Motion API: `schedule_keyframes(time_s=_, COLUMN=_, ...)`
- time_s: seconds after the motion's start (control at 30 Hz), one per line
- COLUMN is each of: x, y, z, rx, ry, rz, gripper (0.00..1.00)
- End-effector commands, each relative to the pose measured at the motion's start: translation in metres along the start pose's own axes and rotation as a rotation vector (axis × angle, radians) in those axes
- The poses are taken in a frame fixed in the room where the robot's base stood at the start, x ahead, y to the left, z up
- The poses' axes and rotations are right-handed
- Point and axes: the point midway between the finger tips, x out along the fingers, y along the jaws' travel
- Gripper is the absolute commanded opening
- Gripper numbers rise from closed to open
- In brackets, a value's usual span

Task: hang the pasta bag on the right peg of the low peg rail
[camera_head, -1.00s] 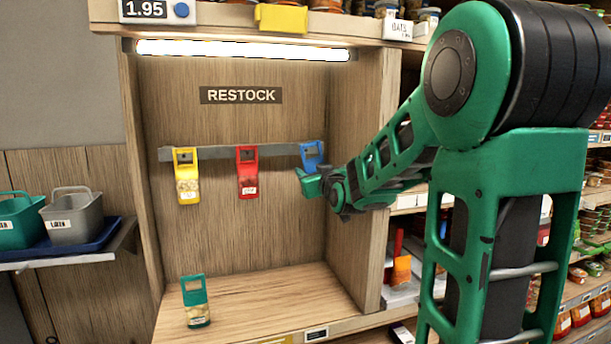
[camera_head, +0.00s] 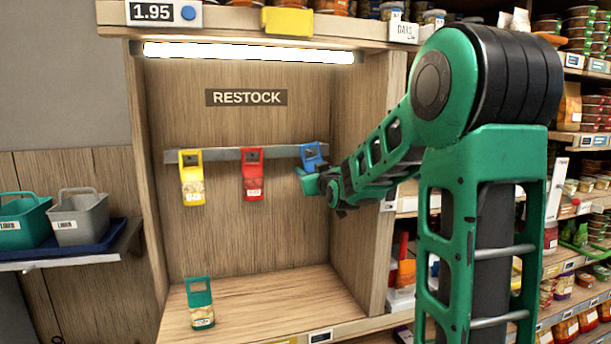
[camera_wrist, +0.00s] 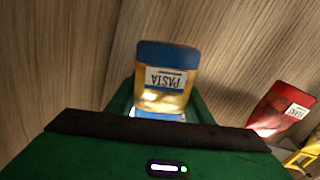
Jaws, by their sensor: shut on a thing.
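The pasta bag (camera_head: 312,152) has a blue top and stands at the right end of the low peg rail (camera_head: 220,155). In the wrist view the bag (camera_wrist: 165,78) shows an upside-down PASTA label, a blue band and yellow contents. My gripper (camera_head: 312,183) is shut on the pasta bag, just below its blue top. The gripper and arm hide the bag's lower part in the head view. The right peg is not clearly visible, and I cannot tell whether the bag's hole is around it.
A red bag (camera_head: 252,174) hangs mid-rail and a yellow bag (camera_head: 191,180) hangs at the left. A green-topped bag (camera_head: 200,303) stands on the bay floor. The bay's right wall (camera_head: 355,130) is close to my gripper. The floor's right part is clear.

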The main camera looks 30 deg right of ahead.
Motion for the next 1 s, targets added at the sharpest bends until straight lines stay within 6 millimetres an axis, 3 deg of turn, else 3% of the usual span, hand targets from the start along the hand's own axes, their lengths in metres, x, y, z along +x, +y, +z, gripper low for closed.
schedule_keyframes(time_s=0.5, x=0.023, y=-0.002, z=0.006, rx=0.000, ry=0.000, rz=-0.001, gripper=0.24)
schedule_keyframes(time_s=1.0, x=0.026, y=-0.004, z=0.010, rx=0.000, ry=-0.001, rz=-0.003, gripper=0.24)
